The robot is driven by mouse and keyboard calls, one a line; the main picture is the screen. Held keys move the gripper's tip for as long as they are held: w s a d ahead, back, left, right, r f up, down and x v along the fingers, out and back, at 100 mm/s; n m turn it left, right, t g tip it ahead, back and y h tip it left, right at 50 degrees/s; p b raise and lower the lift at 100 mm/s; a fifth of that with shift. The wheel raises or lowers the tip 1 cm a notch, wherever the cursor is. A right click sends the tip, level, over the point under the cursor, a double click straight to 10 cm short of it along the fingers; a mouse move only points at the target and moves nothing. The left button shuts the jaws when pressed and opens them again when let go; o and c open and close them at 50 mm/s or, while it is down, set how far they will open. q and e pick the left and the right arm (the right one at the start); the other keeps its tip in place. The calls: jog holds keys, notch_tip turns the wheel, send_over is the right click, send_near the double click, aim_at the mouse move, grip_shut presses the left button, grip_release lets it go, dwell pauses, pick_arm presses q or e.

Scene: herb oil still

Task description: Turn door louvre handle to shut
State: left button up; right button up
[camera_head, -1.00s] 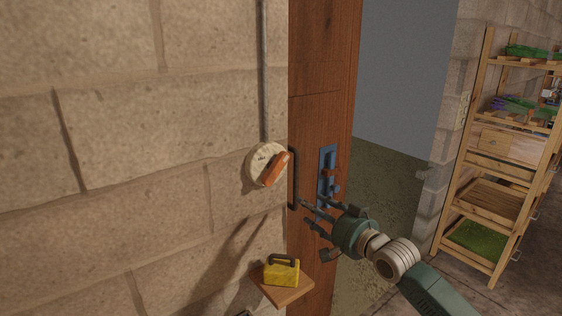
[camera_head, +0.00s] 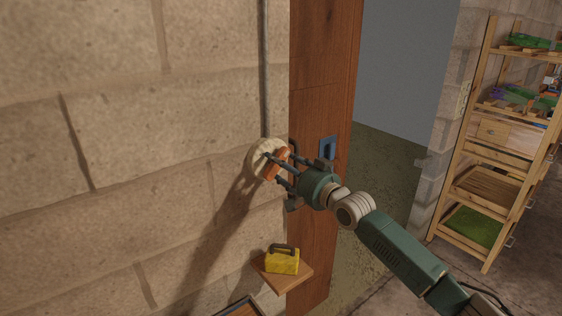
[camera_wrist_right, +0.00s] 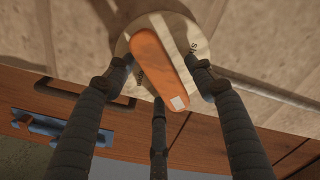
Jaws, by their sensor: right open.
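The louvre handle is an orange lever (camera_wrist_right: 158,62) on a round cream dial (camera_head: 254,158), mounted on the stone wall beside the wooden door post. In the right wrist view the lever lies slanted, its end with a small white patch toward the lower right. Dark lettering on the dial is partly hidden. My right gripper (camera_head: 277,164) is at the dial, its fingers open on either side of the lever. In the right wrist view the gripper (camera_wrist_right: 161,72) has a third finger below the lever. I cannot tell whether any finger touches it. My left gripper is not in view.
A dark pull handle (camera_wrist_right: 68,92) and a blue latch (camera_head: 328,147) are on the wooden post. A yellow box (camera_head: 283,262) sits on a small wooden shelf (camera_head: 290,283) below. A wooden rack (camera_head: 470,160) stands at the right. A grey pipe (camera_head: 265,80) runs above the dial.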

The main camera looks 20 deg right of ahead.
jog(key=shift+w, duration=0.1)
jog(key=c, duration=1.1)
jog(key=shift+c, duration=0.2)
